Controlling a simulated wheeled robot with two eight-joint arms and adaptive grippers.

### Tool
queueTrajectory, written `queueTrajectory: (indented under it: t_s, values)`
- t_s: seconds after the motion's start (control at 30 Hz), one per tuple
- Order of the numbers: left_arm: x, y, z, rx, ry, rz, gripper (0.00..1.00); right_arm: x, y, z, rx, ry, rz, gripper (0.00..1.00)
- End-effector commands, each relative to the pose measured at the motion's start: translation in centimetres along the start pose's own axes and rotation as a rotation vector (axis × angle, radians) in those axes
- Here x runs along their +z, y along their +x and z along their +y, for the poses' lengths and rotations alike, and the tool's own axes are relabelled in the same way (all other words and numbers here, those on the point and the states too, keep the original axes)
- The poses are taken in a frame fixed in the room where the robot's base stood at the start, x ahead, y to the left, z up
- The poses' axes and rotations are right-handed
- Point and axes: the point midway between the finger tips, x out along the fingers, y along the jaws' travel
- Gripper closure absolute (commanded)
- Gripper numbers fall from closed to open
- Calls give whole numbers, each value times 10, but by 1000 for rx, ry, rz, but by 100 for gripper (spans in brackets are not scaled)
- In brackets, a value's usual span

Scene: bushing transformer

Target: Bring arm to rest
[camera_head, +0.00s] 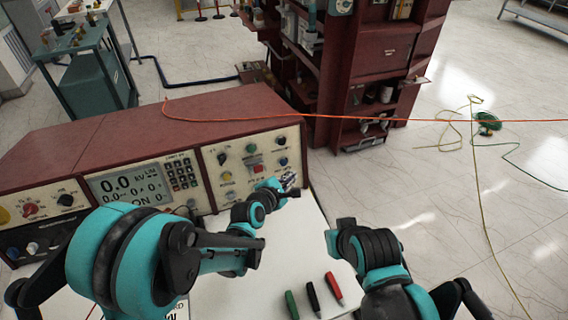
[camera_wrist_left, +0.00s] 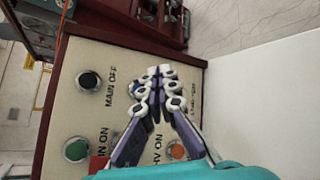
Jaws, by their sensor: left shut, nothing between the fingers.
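My left arm (camera_head: 130,255) comes in from the left in the head view. Its gripper (camera_head: 289,182) is over the near edge of the test console (camera_head: 195,120), in front of the right part of its panel. In the left wrist view the gripper (camera_wrist_left: 160,72) has its fingers together at the tips, with nothing between them. The console panel with its knobs and buttons (camera_wrist_left: 88,80) lies behind the fingers. My right arm (camera_head: 375,260) shows at the lower right, bent. I cannot make out its gripper.
Green (camera_head: 292,305), black (camera_head: 313,296) and red (camera_head: 334,288) plugs lie on the white tabletop (camera_head: 240,295). An orange cable (camera_head: 400,119) runs across the head view. A dark red cabinet (camera_head: 365,60) stands behind. Open floor (camera_head: 440,190) lies to the right.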

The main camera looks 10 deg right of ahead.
Motion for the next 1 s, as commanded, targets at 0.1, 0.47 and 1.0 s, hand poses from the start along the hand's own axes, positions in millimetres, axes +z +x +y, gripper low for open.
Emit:
queueTrajectory:
  t_s: [0.1,0.47,1.0]
  values:
    - [0,0,0,0,0,0,100,0,0,0,0,0,0,100]
    - [-3,-10,8,-4,59,18,100,0,0,0,0,0,0,100]
    - [-76,-213,45,-333,1139,288,100,0,0,0,0,0,0,100]
